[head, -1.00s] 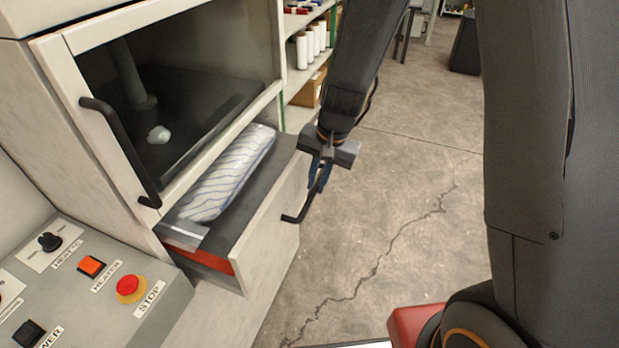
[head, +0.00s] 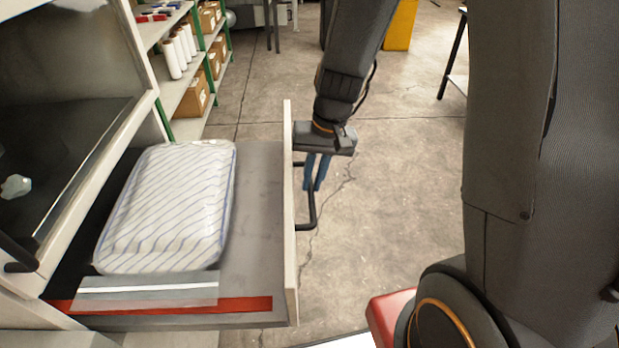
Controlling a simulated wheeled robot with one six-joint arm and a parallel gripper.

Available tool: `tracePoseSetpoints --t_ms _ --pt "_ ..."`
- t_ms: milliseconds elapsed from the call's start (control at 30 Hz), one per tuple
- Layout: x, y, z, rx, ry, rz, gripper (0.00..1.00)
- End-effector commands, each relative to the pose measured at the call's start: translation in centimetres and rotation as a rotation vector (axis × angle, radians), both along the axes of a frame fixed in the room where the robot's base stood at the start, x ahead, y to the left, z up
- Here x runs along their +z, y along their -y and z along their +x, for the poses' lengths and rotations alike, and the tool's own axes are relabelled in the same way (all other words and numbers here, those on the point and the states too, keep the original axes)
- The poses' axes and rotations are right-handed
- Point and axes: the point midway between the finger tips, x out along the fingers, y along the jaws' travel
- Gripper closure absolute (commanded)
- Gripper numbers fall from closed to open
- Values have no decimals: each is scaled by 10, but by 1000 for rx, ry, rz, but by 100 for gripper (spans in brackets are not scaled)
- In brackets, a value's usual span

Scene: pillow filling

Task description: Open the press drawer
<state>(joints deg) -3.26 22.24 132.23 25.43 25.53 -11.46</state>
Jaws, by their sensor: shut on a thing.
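The press drawer (head: 262,190) stands well out from the press at the left, with its front panel (head: 290,240) upright on the right side. A black bar handle (head: 312,205) is fixed to the outside of that panel. My gripper (head: 317,178) points down at the far part of the handle, its blue fingers shut on it. The exact contact is partly hidden by the fingers. A white pillow with blue stripes (head: 170,205) lies flat in the drawer. A red strip (head: 190,305) runs along the drawer's near side.
The press body with its dark window (head: 60,130) is at the left. Shelves with white rolls (head: 178,50) and cardboard boxes (head: 192,95) stand behind the drawer. Concrete floor (head: 400,200) right of the drawer front is clear. A yellow object (head: 400,25) stands far back.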

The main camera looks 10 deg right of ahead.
Motion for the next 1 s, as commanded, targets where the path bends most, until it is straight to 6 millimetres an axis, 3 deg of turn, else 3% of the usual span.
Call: tracePoseSetpoints --t_ms 467,500,600,1000 --pt "0 1 -2 12 -3 0 100" --pt "0 1 -2 11 -2 0 83" --pt "0 1 -2 11 -2 0 69" --pt "8 3 0 10 3 1 69"
